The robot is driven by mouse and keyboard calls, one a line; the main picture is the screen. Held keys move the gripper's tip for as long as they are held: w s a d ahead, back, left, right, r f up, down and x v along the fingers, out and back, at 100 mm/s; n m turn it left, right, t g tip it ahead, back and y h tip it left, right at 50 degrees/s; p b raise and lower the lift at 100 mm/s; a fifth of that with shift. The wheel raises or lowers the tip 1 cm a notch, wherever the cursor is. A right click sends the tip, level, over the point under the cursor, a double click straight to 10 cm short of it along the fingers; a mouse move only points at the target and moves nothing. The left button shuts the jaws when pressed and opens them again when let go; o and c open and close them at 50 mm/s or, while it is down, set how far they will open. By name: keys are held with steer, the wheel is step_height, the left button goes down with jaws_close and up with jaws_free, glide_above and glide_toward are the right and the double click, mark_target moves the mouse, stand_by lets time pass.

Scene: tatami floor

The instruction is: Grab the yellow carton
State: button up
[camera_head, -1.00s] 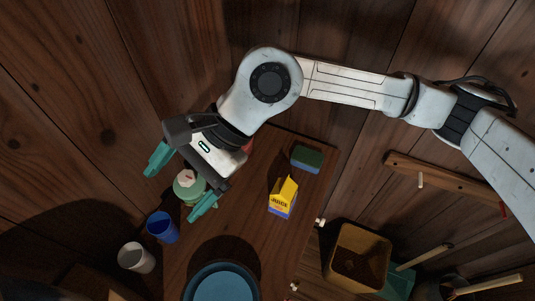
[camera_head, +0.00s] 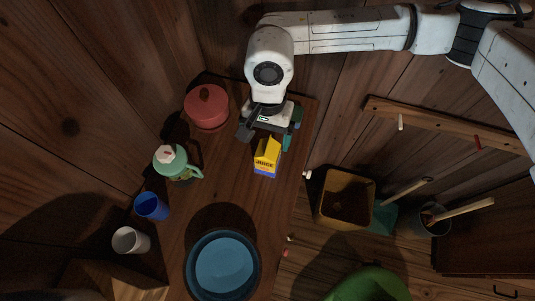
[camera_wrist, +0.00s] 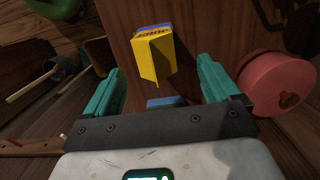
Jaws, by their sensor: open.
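The yellow carton (camera_head: 267,156), a juice box with a blue base, stands on the wooden table in the head view. In the wrist view the yellow carton (camera_wrist: 154,54) is ahead of my gripper, between the lines of its two fingers. My gripper (camera_head: 270,139) is open, just behind the carton in the head view. In the wrist view my gripper (camera_wrist: 162,85) has its teal fingers wide apart with nothing held between them. The carton looks apart from both fingers.
A blue-and-green sponge (camera_wrist: 165,102) lies close to my gripper. A red pot (camera_head: 206,108), a green teapot (camera_head: 172,163), a blue cup (camera_head: 151,206), a white cup (camera_head: 130,241) and a blue bowl (camera_head: 222,264) are on the left and front. A bin (camera_head: 345,198) stands right.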

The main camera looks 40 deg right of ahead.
mark_target(268, 144)
steer(key=f, duration=0.1)
steer(key=f+p, duration=0.1)
steer(key=s+f, duration=0.1)
steer(key=shift+s+a, duration=0.1)
steer(key=shift+a, duration=0.15)
steer(key=shift+f, duration=0.75)
jaws_close()
